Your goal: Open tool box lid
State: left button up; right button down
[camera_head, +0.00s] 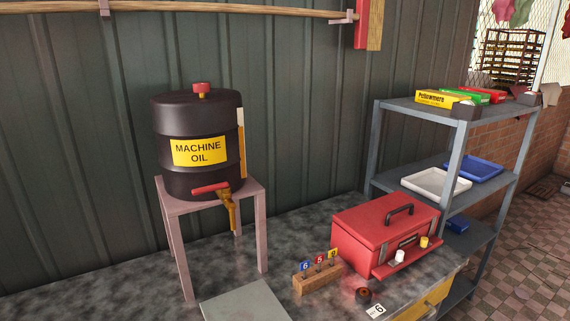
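The red tool box (378,238) stands on the grey mottled workbench, right of centre. Its red lid (372,218) is closed, with a black handle (398,215) on top. A dark latch or opening shows on its front face. A lower red ledge (408,260) sticks out at the front with a white item (399,256) and a yellow item (424,242) on it. Neither of my grippers shows in the head view.
A machine oil drum (198,125) stands on a pinkish stand left of the tool box. A wooden block (317,279) with numbered tags and a dark round piece (363,295) lie near the box. A grey shelf (425,108) stands at the right. A flat grey plate (245,302) lies in front.

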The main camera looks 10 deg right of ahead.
aim_at(376, 223)
jog(key=z, duration=0.95)
